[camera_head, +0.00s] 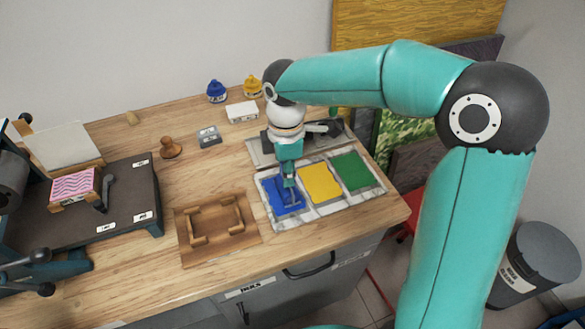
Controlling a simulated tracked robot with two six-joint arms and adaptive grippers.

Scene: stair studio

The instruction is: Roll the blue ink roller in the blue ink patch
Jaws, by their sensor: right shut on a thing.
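The ink slab (312,213) lies near the front right of the wooden bench, with blue, yellow and green patches side by side. The blue ink patch (273,188) is the leftmost. My right gripper (288,180) reaches down over the blue patch and is shut on the blue ink roller (288,206). The roller is small and partly hidden by the gripper; it is at the blue patch, but I cannot tell whether it touches the ink. My left gripper is not in view.
A wooden cradle (183,227) sits left of the slab. Behind the slab lies a grey tray (258,150) with dark-handled tools. Blue (216,92) and yellow (253,87) ink pots stand at the back. A press bed (130,205) with a pink patterned block (75,187) is at left.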

